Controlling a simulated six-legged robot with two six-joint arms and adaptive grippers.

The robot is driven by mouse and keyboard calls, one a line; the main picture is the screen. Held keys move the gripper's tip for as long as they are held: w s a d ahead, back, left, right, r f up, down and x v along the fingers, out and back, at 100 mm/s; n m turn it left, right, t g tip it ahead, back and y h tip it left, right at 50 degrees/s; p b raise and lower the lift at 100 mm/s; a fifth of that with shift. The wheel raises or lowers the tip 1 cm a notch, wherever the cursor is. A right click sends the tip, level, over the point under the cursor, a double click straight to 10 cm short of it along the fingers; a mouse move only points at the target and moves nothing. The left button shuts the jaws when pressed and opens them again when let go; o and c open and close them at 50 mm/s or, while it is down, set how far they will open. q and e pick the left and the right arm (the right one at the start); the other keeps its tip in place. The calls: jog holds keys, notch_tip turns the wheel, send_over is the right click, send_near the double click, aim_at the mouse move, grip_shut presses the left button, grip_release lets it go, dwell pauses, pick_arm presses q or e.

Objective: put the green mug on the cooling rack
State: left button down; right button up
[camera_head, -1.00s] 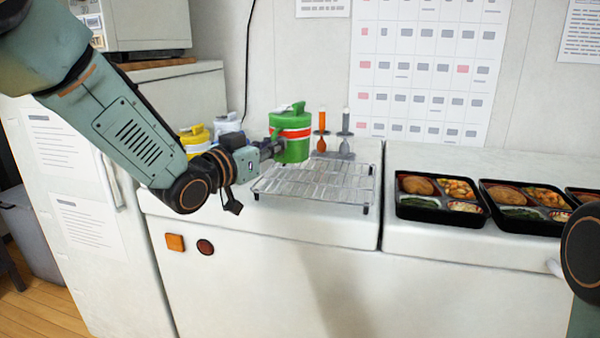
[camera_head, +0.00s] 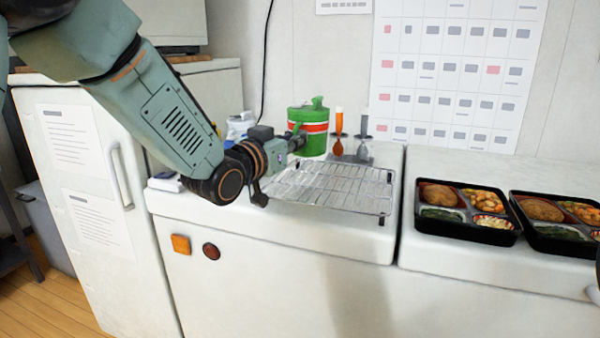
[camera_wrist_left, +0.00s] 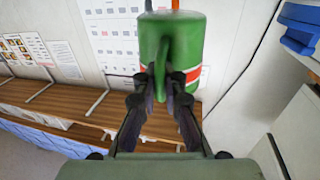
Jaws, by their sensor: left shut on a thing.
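The green mug (camera_head: 309,119) has a white and red band. My left gripper (camera_head: 298,142) is shut on it, holding it near the back left of the cooling rack (camera_head: 335,187). I cannot tell its exact height. In the left wrist view, the mug (camera_wrist_left: 191,45) is upright and the fingers (camera_wrist_left: 169,82) close around its handle. The wire rack lies bare on the white counter; its left end is partly behind my gripper.
Two utensils, orange (camera_head: 338,125) and grey (camera_head: 364,127), stand on a small holder behind the rack. Black bento trays (camera_head: 467,230) with food sit to the right beyond a counter seam. A blue and white item (camera_head: 238,124) is behind my left arm.

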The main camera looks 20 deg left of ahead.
pick_arm(q)
jog(key=f, duration=0.3)
jog(key=shift+w+a+b, duration=0.2)
jog(key=shift+a+b, duration=0.1)
jog(key=shift+a, duration=0.05)
jog(key=shift+s+d+f+b, duration=0.15)
jog(key=shift+f+b, duration=0.2)
jog(key=shift+f, duration=0.4)
jog(key=shift+s+d+f+b, duration=0.15)
jog(key=shift+f+b, duration=0.15)
jog(key=shift+f, duration=0.45)
jog(key=shift+w+a+f, duration=0.15)
jog(key=shift+w+a, duration=0.05)
jog(key=shift+w, duration=0.1)
jog(key=c, duration=1.9)
grip_release()
jog(key=shift+s+f, duration=0.1)
jog(key=shift+s, duration=0.05)
jog(key=o, duration=0.3)
jog(key=shift+s+d, duration=0.15)
jog(key=shift+o, duration=0.8)
